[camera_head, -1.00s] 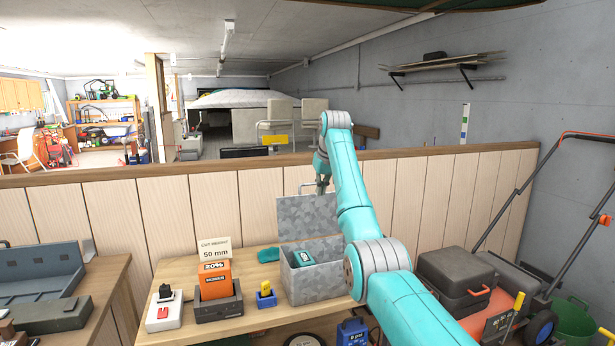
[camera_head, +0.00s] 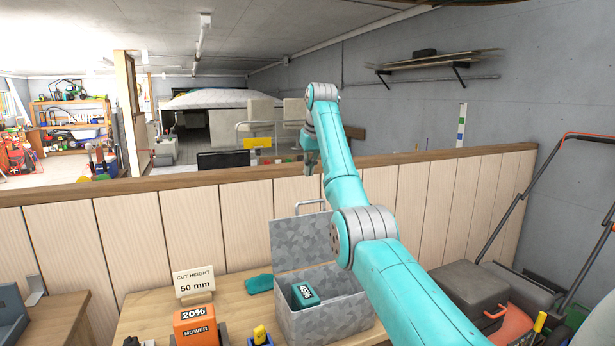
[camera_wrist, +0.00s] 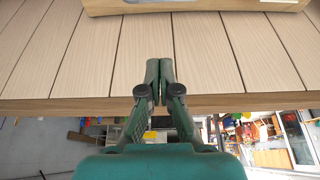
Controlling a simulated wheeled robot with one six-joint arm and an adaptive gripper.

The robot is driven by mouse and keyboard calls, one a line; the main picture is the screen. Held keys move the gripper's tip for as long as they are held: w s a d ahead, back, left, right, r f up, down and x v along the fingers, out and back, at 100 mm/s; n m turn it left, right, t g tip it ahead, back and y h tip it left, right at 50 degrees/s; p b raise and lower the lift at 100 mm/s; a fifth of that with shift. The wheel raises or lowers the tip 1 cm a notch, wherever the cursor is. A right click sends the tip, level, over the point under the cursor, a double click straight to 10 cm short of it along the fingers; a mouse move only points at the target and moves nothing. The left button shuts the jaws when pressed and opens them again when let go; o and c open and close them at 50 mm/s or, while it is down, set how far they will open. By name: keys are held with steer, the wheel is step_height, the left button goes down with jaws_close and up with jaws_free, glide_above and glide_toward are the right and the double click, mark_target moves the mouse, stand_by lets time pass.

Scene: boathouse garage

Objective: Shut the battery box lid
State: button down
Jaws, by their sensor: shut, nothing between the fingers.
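The battery box (camera_head: 325,322) is a grey patterned box on the wooden bench. Its lid (camera_head: 297,242) stands open and upright at the back, with a metal handle (camera_head: 311,205) on its top edge. A teal battery marked 45% (camera_head: 304,294) is inside. My gripper (camera_head: 310,172) hangs above and behind the lid, near the wooden partition's top and apart from the handle. In the wrist view my gripper's fingers (camera_wrist: 160,64) are together and empty, in front of the partition boards. My arm hides part of the lid's right side.
The wooden partition (camera_head: 235,218) runs behind the bench. Left of the box are a teal cloth-like item (camera_head: 259,284), an orange mower battery (camera_head: 195,325), and a "cut height 50 mm" card (camera_head: 194,283). A mower (camera_head: 488,302) with a tall handle stands at the right.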

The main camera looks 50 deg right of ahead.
step_height(320, 180, down, 8)
steer(key=shift+s+a, duration=0.25)
steer(key=shift+s, duration=0.1)
stand_by(0.6)
steer(key=shift+f, duration=0.1)
stand_by(0.3)
